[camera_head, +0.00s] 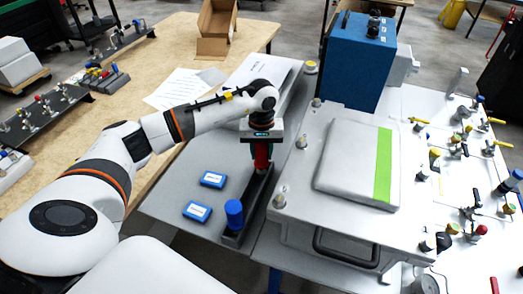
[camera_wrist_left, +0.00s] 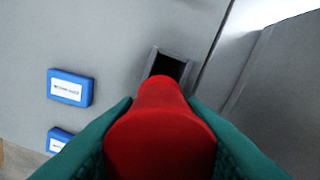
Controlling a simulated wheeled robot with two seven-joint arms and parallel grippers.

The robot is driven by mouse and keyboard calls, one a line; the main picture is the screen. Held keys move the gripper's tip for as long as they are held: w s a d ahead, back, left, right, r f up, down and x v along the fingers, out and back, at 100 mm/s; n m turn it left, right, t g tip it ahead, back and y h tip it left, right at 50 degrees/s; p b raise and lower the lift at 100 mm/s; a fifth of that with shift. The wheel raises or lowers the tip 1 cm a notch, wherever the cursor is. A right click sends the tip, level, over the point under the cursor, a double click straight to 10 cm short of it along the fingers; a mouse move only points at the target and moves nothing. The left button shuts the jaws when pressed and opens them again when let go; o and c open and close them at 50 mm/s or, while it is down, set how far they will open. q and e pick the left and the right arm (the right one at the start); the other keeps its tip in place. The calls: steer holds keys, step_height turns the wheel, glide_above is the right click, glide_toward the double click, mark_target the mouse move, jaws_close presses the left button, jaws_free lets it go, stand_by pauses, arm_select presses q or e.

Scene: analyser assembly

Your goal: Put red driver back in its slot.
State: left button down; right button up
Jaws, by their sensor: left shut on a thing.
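The red driver (camera_head: 261,156) is upright in my left gripper (camera_head: 262,139), above the far end of the dark driver holder (camera_head: 256,196). In the left wrist view the red handle (camera_wrist_left: 160,130) fills the space between the two green fingers, which are shut on it. A square slot (camera_wrist_left: 168,66) with a dark opening shows just beyond the handle. The driver's lower end is hidden, so I cannot tell whether it is in a slot. A blue driver (camera_head: 234,213) stands at the holder's near end. My right gripper is not in view.
Two blue labelled boxes (camera_head: 213,179) (camera_head: 197,211) lie on the grey surface left of the holder. The large grey analyser housing (camera_head: 290,232) with a handle stands close on the right. Papers (camera_head: 182,88) and an open cardboard box (camera_head: 214,25) lie farther back.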

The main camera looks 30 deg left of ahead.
arm_select(q)
steer(key=shift+f+b, duration=0.9)
steer(key=shift+f, duration=0.15)
steer(key=shift+f, duration=0.2)
steer(key=c, duration=1)
jaws_free()
steer(key=o, duration=0.5)
steer(key=shift+o, duration=0.2)
steer(key=shift+r, duration=0.1)
